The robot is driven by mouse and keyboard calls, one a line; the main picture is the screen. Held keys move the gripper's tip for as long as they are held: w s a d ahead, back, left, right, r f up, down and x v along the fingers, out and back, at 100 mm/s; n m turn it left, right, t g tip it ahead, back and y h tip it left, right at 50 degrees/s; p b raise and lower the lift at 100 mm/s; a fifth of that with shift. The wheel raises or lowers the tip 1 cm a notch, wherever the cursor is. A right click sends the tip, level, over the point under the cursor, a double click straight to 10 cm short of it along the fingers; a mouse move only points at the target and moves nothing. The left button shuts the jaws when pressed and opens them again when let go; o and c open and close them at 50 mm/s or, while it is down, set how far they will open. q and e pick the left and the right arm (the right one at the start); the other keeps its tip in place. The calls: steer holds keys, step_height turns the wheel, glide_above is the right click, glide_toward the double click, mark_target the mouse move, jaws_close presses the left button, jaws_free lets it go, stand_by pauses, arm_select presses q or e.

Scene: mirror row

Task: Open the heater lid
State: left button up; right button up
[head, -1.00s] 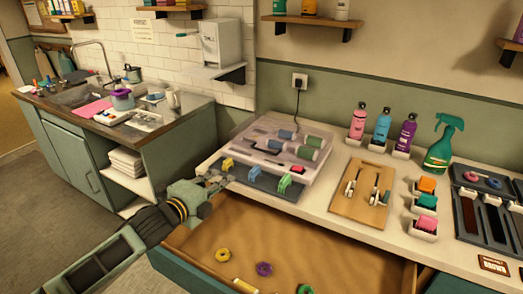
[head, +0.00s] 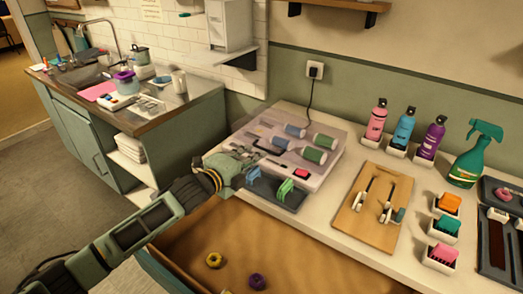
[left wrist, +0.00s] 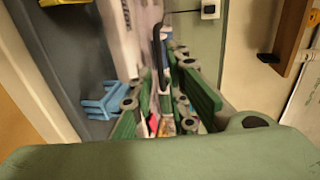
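The heater (head: 322,172) is a pale, flat box on the counter, with several blue and green rollers showing through its clear lid (head: 290,128). The lid looks down. A small red switch (head: 302,174) is at its front right. My left gripper (head: 262,153) is at the heater's front edge, above the dark clip tray, and hides part of both. In the left wrist view the left gripper's green fingers (left wrist: 168,95) are apart, with a dark blue strip beyond them; contact with the lid cannot be told. My right gripper is not in view.
Green clips (head: 285,188) stand on the dark tray (head: 262,190). An open drawer (head: 310,262) with rings in it lies below the counter front. A wooden board with tools (head: 362,222), bottles (head: 404,130) and sponges (head: 447,203) stand to the right. A cord runs to the wall socket (head: 315,70).

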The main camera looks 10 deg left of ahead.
arm_select(q)
steer(key=x, duration=0.4)
steer(key=shift+w+d+f, duration=0.1)
steer(key=shift+w+d, duration=0.15)
steer(key=shift+w, duration=0.25)
steer(key=shift+c, duration=0.4)
jaws_close()
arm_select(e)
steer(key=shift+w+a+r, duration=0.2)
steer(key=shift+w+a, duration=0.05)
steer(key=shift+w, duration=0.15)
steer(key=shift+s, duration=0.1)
